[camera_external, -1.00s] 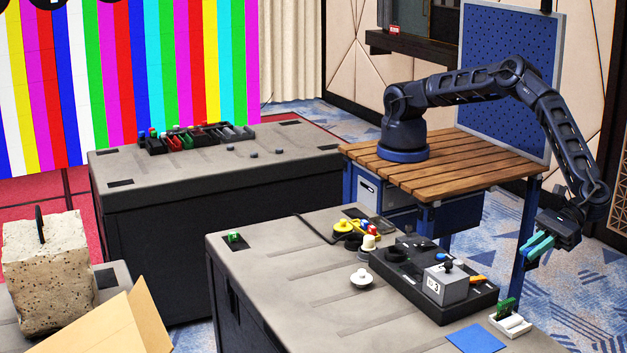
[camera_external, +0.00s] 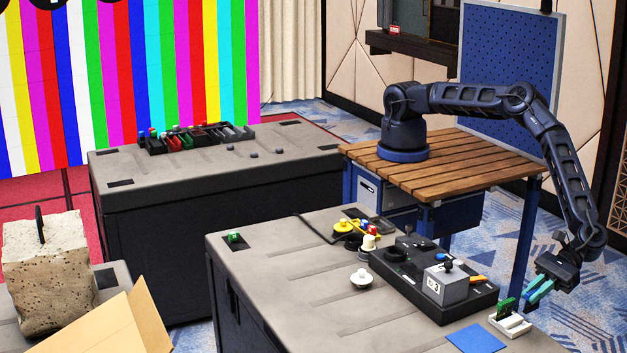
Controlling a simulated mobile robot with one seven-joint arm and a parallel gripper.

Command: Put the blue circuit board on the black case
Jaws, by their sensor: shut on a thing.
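My gripper (camera_external: 538,292) is at the right, low beyond the right edge of the near black case (camera_external: 290,262), just right of and above a white rack (camera_external: 515,328). Its teal fingers are shut on a thin blue piece, which looks like the blue circuit board; the fingers hide most of it. A green board (camera_external: 505,307) stands upright in the rack. The near case has a grey top and dark sides. Another black case (camera_external: 215,230) stands farther back, left of the wooden table.
A black tray (camera_external: 465,305) with a grey box (camera_external: 446,284) stands left of the rack. A flat blue square (camera_external: 476,339) lies at the front. A white knob (camera_external: 361,278) and small parts lie left of the tray. The near case's left top is mostly clear.

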